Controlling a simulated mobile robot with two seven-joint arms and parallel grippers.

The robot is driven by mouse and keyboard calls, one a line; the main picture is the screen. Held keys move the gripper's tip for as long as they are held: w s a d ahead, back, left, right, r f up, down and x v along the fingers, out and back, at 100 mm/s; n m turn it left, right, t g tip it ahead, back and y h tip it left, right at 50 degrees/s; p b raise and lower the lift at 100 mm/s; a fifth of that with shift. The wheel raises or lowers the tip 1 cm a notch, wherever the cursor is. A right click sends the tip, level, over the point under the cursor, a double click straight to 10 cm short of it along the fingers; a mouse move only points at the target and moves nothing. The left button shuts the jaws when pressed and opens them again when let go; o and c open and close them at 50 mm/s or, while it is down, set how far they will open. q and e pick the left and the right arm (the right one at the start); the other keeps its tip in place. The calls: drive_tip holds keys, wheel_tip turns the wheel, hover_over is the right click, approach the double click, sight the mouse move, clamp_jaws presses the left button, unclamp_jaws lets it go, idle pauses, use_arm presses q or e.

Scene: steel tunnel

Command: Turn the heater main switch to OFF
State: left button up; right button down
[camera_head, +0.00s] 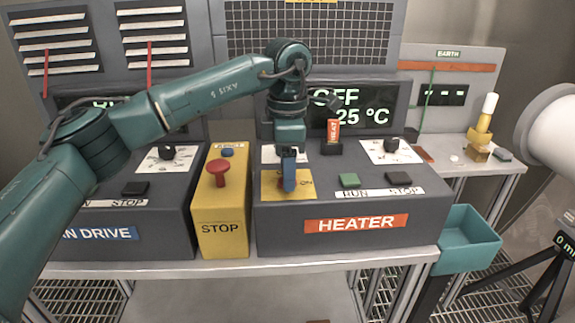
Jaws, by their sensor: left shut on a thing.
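The heater console (345,235) is a dark grey box with an orange HEATER label (356,223). Its main switch sits on a yellow plate (270,192) at the console's left; "ON" is readable at the plate's right. My left gripper (289,184) points down over this plate and is shut on the main switch. The fingers hide most of the switch, so its exact angle cannot be told. The display (375,108) behind reads "OFF" and "25 °C", partly covered by my arm. My right gripper is not in view.
A yellow STOP box (222,225) with a red button (217,170) stands just left. Right of the plate are a green RUN button (349,180), a black STOP button (397,173) and an orange-tagged part (333,132). A teal bin (466,238) hangs at the right.

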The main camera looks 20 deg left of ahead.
use_arm(q)
drive_tip(key=o, duration=1)
drive_tip(key=shift+r, duration=0.15)
wheel_tip(320, 180, up, 13)
drive_tip(key=shift+f, duration=0.1)
